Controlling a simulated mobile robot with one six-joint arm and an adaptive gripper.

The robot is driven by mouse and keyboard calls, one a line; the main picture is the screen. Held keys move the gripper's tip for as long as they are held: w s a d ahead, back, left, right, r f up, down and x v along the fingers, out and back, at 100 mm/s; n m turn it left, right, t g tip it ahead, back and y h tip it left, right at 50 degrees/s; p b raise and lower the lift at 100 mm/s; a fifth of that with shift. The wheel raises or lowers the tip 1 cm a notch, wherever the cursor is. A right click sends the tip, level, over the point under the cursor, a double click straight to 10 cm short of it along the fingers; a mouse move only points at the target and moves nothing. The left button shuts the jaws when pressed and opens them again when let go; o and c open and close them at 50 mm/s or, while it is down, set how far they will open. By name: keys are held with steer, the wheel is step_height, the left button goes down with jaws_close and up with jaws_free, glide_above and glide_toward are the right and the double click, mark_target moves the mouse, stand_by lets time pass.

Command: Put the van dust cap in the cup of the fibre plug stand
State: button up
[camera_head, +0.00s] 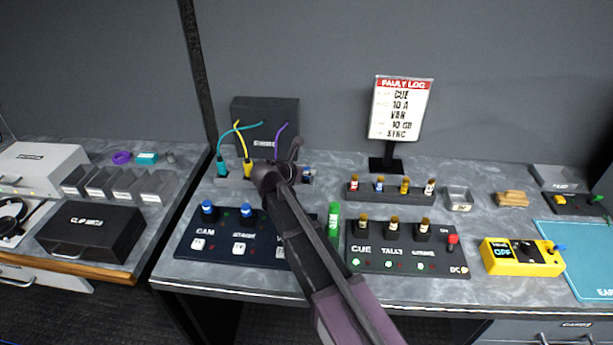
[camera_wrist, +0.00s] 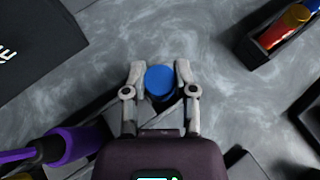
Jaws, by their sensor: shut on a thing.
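The blue van dust cap (camera_wrist: 160,80) is between the two fingertips of my gripper (camera_wrist: 160,72) in the wrist view, and the jaws are shut on it. In the head view my gripper (camera_head: 281,165) is over the right part of the fibre plug stand (camera_head: 235,181), at the back of the bench. The stand holds a teal plug (camera_head: 222,168), a yellow plug (camera_head: 248,169) and a purple plug, which shows at lower left in the wrist view (camera_wrist: 65,146). My gripper and arm hide much of the stand's right end; I cannot make out its cup clearly.
The dark panel (camera_head: 222,228) in front carries blue caps on CAM and STAGE; my arm covers its VAN end. A green cylinder (camera_head: 334,218) stands right of my arm. A fuse rack (camera_head: 391,190) and sign (camera_head: 400,108) stand right. A black box (camera_head: 278,112) stands behind.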

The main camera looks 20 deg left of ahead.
steer(key=shift+f, duration=0.4)
steer(key=o, duration=0.8)
steer(key=shift+r, duration=0.2)
steer(key=shift+r, duration=0.15)
steer(key=shift+p+v, duration=2.85)
steer(key=shift+v, duration=3.15)
